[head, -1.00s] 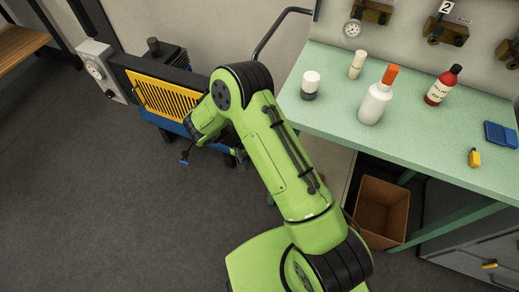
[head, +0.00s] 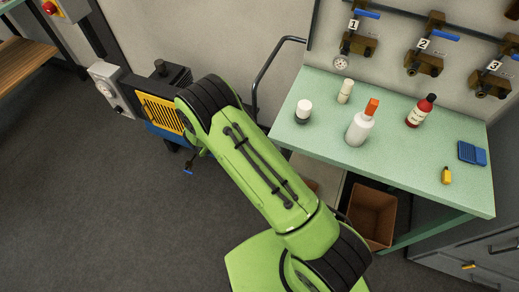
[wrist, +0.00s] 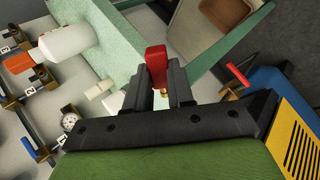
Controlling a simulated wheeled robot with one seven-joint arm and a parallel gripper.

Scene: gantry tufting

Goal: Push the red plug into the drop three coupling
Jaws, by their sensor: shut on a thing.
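The red plug (wrist: 157,62) is between my gripper's fingers (wrist: 168,82) in the wrist view, with a small brass end showing. My gripper is shut on it, over open space off the bench's edge. In the head view my gripper is hidden behind my green arm. The drop three coupling (head: 481,91) is the brass fitting under the label 3 on the back wall, at the far right of the head view. It points down and outward, with a blue handle above, partly cut off by the frame edge. My gripper is far left of it.
The green bench (head: 400,170) holds a white bottle with orange cap (head: 360,128), a red bottle (head: 420,110), small jars, a blue case (head: 468,152) and a yellow item (head: 446,175). Drops one (head: 358,44) and two (head: 424,62) hang left of three. A compressor (head: 160,108) stands left.

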